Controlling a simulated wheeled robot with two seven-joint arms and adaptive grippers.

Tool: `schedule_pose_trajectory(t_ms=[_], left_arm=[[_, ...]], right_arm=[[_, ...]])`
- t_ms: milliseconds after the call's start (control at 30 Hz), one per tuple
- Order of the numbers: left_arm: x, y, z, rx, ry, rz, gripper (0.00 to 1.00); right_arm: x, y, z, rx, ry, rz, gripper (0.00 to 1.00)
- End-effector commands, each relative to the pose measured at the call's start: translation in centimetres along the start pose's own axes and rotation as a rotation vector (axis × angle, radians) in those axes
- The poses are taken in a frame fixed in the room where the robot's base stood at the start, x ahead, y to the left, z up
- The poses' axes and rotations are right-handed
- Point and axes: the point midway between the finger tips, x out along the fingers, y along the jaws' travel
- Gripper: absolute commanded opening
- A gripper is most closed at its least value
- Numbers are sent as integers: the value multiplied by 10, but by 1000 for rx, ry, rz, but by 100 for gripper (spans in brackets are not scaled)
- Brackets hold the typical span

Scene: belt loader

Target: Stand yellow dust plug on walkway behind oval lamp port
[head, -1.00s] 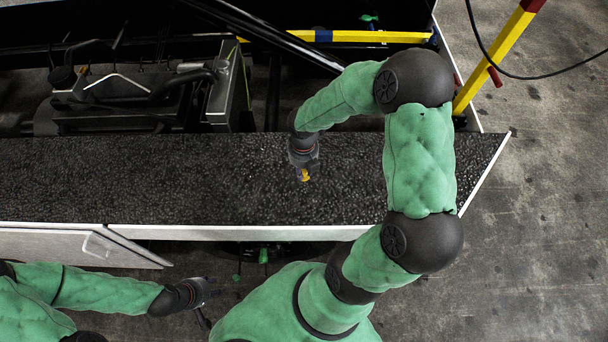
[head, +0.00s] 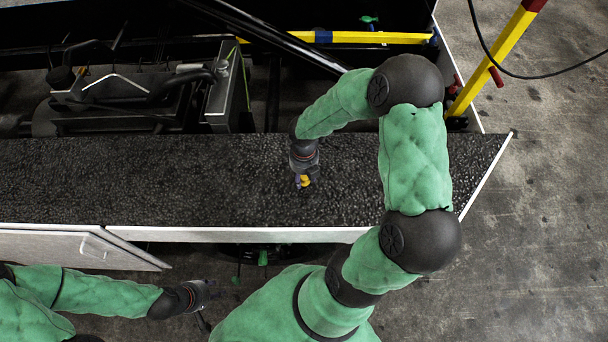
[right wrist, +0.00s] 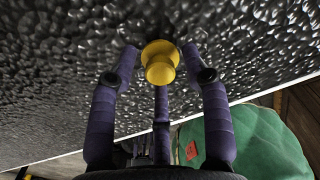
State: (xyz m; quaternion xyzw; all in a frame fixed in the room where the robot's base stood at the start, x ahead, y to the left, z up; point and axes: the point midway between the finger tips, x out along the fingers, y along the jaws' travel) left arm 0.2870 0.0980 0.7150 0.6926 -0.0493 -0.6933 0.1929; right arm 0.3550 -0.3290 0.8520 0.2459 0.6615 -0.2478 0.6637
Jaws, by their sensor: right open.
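The yellow dust plug (head: 305,181) is at the dark, rough walkway (head: 200,185), between the fingers of my right gripper (head: 305,188). In the right wrist view the plug (right wrist: 160,62) shows a round knob and a wider flange against the walkway surface (right wrist: 60,80). The fingers of the right gripper (right wrist: 160,65) are spread on both sides of it, with gaps, and a third finger is below it. My left gripper (head: 205,293) is at the lower left, off the walkway; its finger opening is too small to tell. I cannot make out an oval lamp port.
Black machinery (head: 140,95) lies along the far side of the walkway. A yellow post (head: 490,60) stands at the right end. A white door (head: 80,247) hangs open at the near left edge. The walkway left of my right gripper is clear.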

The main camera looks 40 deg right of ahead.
Motion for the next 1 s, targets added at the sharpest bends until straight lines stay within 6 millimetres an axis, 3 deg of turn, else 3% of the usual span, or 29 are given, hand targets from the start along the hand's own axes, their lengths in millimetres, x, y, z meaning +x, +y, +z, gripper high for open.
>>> schedule_pose_trajectory(t_ms=[167,633,800,1000], left_arm=[[-6,2,0,0,0,0,40],[-32,12,1,0,0,0,40],[-36,13,1,0,0,0,40],[-36,13,1,0,0,0,40]], right_arm=[[-15,0,1,1,-2,1,48],[-102,0,1,0,-3,1,48],[-117,0,0,-1,-1,-1,48],[-121,0,0,0,0,0,48]])
